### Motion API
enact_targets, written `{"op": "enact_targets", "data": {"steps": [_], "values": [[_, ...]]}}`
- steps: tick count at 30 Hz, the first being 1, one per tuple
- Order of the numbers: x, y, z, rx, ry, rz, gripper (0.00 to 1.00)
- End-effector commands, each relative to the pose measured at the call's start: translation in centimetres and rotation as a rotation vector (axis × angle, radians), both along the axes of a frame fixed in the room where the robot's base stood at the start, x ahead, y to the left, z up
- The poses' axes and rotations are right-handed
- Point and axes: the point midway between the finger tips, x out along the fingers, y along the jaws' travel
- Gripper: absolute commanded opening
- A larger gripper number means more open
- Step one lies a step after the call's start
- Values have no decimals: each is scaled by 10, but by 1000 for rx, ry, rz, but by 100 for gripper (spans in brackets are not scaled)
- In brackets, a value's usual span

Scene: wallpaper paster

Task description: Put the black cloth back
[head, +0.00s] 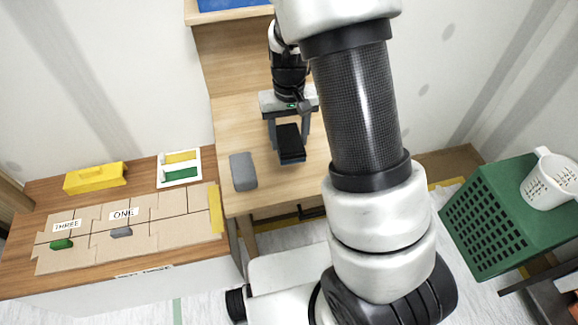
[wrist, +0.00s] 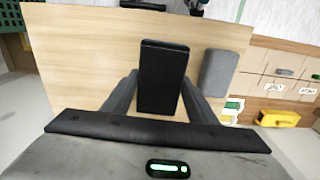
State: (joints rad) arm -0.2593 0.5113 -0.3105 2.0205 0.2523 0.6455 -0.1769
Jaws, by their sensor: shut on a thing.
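The black cloth (head: 291,142) looks like a dark, folded rectangular block, with a bluish edge at its near end in the head view. My gripper (head: 288,136) is over the light wooden table (head: 240,115), pointing down, with one finger on each side of the cloth. In the wrist view the cloth (wrist: 162,72) stands between the two fingers, and my gripper (wrist: 160,90) is shut on it. I cannot tell whether the cloth touches the table or is held just above it.
A grey block (head: 243,171) lies on the table just left of the cloth. A lower wooden counter at left holds cardboard panels (head: 150,208), a yellow case (head: 95,178) and a white tray (head: 179,153). A green crate (head: 490,220) with a white jug (head: 551,182) stands at right.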

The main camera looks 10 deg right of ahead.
Motion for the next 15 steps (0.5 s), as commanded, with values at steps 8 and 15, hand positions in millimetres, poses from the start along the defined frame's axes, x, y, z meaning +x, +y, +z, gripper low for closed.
{"op": "enact_targets", "data": {"steps": [8,15], "values": [[-1,0,-44,0,4,-2,29],[-1,0,-71,-1,3,-1,29]]}}
